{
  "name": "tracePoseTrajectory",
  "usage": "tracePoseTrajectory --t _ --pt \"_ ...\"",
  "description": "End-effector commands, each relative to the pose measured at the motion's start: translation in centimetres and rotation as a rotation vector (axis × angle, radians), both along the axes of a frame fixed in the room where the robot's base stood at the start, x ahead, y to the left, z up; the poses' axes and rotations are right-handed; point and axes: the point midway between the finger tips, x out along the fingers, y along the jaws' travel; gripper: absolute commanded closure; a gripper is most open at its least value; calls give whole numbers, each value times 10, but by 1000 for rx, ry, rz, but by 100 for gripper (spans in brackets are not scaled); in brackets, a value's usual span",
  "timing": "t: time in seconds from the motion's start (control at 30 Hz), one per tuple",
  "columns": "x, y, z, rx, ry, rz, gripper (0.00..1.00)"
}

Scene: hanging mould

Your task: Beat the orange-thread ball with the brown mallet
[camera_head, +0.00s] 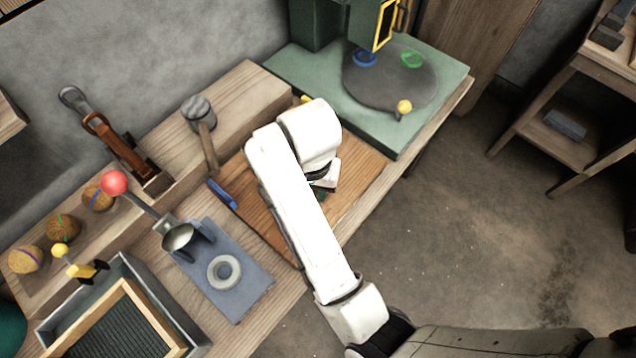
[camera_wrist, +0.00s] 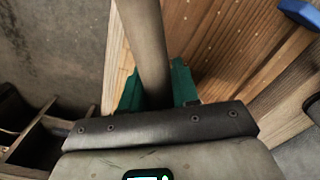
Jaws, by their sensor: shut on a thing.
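My gripper (camera_wrist: 157,88) has its green fingers closed around a smooth grey-brown handle (camera_wrist: 143,38). The handle runs up out of the wrist view, so I cannot tell whether it belongs to the brown mallet. In the head view my gripper (camera_head: 323,188) is mostly hidden under my white arm, over the wooden board. The ball whose thread looks orange (camera_head: 98,198) sits on the ledge at the left, partly behind a red knob. Two other balls, with green thread (camera_head: 63,228) and purple thread (camera_head: 26,260), sit beside it. A mallet with a grey head (camera_head: 197,108) leans at the back ledge.
A blue-grey press (camera_head: 240,290) with a red-knobbed lever (camera_head: 114,183) stands in front of the balls. A framed tray (camera_head: 70,325) lies at lower left. A green machine base (camera_head: 440,78) is at the back right.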

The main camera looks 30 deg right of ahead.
Motion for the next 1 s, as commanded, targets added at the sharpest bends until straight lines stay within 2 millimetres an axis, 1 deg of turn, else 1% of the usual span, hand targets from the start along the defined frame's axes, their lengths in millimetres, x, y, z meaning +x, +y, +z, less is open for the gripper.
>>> tracePoseTrajectory --t 0.03,0.2,0.23,0.37,0.43,0.6,0.7,1.0 --pt "0 0 -14 -1 0 0 100" --pt "0 0 -38 -1 0 1 100" --pt "0 0 -29 0 -1 0 100" --pt "0 0 -26 0 0 0 100" --pt "0 0 -19 -1 -1 0 100" --pt "0 0 6 -1 -1 0 100" --pt "0 0 14 0 0 -1 100" --pt "0 0 11 -1 -1 0 100"
